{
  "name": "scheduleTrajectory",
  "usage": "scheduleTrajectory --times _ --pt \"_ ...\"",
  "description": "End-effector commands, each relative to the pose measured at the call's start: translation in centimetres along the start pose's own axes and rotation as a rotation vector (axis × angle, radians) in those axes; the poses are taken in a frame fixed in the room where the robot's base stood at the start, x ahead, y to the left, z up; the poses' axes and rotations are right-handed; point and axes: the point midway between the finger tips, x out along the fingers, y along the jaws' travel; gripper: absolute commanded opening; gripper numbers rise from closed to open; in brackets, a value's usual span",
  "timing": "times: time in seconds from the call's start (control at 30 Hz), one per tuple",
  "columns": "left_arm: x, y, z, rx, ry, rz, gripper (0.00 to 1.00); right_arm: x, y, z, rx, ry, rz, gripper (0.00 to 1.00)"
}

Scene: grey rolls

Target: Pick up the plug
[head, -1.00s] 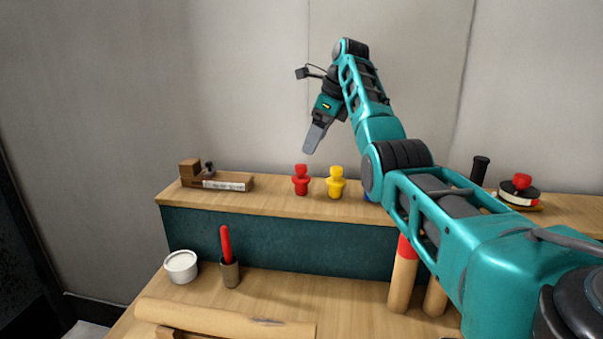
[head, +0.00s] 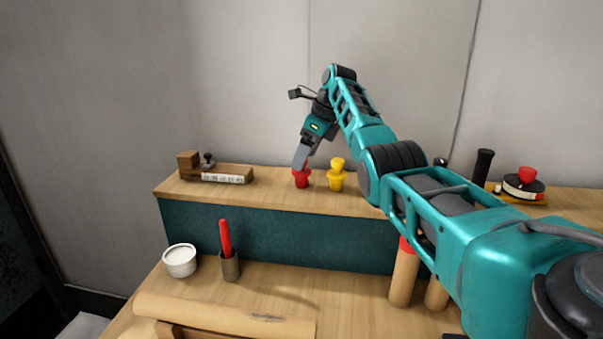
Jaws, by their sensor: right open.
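Two plug-like pieces stand on the raised wooden shelf (head: 240,198): a red plug (head: 302,181) and a yellow plug (head: 337,177) just to its right. My right gripper (head: 301,165) points down at the red plug, with its fingers over the plug's top and hiding its upper part. The gripper is open; I cannot tell whether the fingers touch the plug. The yellow plug is upright and clear of the gripper. My left gripper is not in view.
A wooden plane (head: 215,171) lies at the shelf's left end. A black-and-red round item (head: 525,184) and a dark cylinder (head: 483,165) stand on its right. Below are a white bowl (head: 180,262), a cup with a red-handled tool (head: 230,267) and a paper roll (head: 225,316).

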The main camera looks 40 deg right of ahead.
Motion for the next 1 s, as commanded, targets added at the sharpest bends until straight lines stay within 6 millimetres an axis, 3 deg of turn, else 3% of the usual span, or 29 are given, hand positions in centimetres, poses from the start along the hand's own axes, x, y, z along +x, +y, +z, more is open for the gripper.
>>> scheduleTrajectory --times 0.23,0.53,1.0 --pt "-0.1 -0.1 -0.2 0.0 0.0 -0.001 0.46 2.9 -0.2 0.0 -0.001 0.001 0.001 0.84" --pt "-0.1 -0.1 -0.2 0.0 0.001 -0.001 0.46 3.4 -0.2 0.0 -0.001 0.0 -0.001 0.84" --pt "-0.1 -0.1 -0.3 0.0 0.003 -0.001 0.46 3.3 -0.2 0.0 -0.001 0.0 0.0 0.39"
